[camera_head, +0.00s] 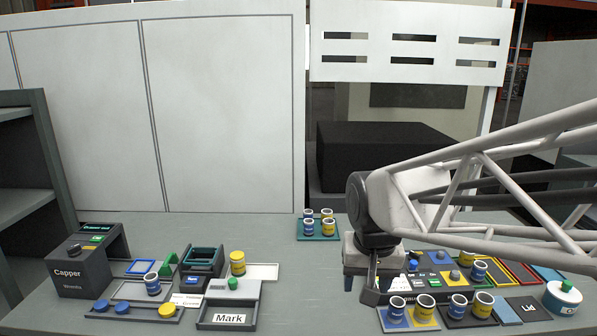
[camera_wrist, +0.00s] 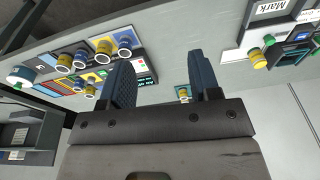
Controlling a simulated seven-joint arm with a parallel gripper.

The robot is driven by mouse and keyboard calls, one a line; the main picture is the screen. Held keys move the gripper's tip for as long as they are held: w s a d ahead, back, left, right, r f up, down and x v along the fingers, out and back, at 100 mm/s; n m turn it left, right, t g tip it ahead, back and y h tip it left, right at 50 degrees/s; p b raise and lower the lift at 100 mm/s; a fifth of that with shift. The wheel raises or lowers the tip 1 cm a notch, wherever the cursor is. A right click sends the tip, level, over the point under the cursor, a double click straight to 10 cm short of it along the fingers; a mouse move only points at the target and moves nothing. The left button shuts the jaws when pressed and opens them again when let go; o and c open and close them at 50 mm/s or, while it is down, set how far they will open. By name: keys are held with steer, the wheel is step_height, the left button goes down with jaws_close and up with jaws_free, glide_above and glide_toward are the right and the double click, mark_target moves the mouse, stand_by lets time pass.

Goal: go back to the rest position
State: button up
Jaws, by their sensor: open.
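My gripper (camera_head: 372,276) hangs from the lattice arm at the right of the table in the head view, left of a dark panel with labels. In the wrist view my gripper (camera_wrist: 164,72) shows two blue-grey fingers spread apart with nothing between them. Its exact height above the table is hard to tell, and the arm hides part of what lies behind it.
Blue and yellow cups (camera_head: 425,307) stand on coloured pads at the front right. A green tray (camera_head: 318,234) with several cups sits behind. The capper (camera_head: 80,270) and a Mark tray (camera_head: 229,316) stand left. The table's middle is bare.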

steer(key=s+d+f, duration=0.1)
steer(key=s+d, duration=0.2)
steer(key=s, duration=0.4)
steer(key=s+d+f, duration=0.1)
steer(key=s+d, duration=0.2)
steer(key=s, duration=0.3)
steer(key=shift+s+n+t, duration=0.3)
steer(key=shift+s, duration=0.1)
steer(key=shift+d+f, duration=0.1)
stand_by(1.4)
